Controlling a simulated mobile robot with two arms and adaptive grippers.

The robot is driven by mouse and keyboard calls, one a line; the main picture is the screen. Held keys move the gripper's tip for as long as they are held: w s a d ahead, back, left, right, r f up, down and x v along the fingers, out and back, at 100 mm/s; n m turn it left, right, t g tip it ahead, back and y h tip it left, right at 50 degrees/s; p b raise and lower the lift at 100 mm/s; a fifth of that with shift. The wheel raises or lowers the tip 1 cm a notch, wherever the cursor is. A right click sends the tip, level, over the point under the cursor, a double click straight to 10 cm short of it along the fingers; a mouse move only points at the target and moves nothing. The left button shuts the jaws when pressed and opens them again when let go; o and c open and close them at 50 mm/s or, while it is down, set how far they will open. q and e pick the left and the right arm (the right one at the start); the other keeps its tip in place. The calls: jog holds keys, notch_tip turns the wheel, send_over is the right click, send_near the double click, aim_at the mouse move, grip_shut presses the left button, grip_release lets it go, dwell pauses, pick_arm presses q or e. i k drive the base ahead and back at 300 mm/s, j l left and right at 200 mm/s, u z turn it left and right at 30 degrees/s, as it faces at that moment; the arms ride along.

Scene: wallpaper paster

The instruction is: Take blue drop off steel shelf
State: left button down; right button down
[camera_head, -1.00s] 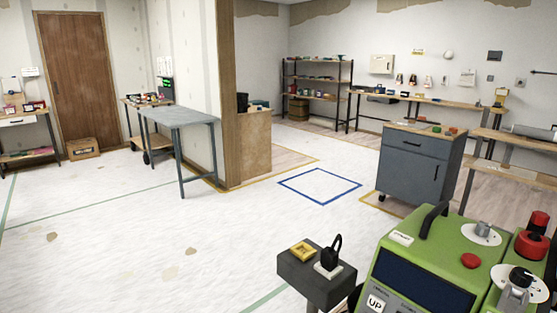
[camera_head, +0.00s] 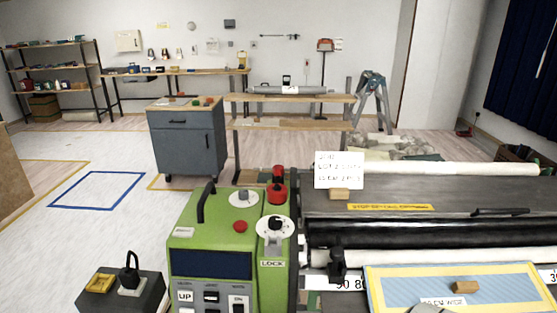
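A blue patterned sheet with a yellow border (camera_head: 405,285) lies at the bottom right on the pasting machine. A small wooden block (camera_head: 466,287) rests on it. I cannot tell whether this sheet is the blue drop. A dark shelf rack (camera_head: 62,68) with several small items stands at the far left against the back wall. I cannot tell whether it is the steel shelf, and I make out no clear blue drop on it. Neither of my grippers is in view.
The green control box (camera_head: 212,262) and the dark-topped machine (camera_head: 480,200) fill the near foreground. A grey cabinet (camera_head: 187,140) and a wooden-topped rack (camera_head: 300,98) stand beyond. A stepladder (camera_head: 371,95) is at the right back. Floor is clear around the blue taped square (camera_head: 97,190).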

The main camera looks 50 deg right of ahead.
aim_at(513, 287)
jog(key=z, duration=2.9)
jog(key=k+l+z, duration=0.2)
jog(key=l, duration=0.6)
jog(key=l+z, duration=0.2)
jog(key=l, duration=0.6)
jog(key=i+j, duration=0.15)
jog(key=j, duration=0.15)
jog(key=i+j, duration=0.2)
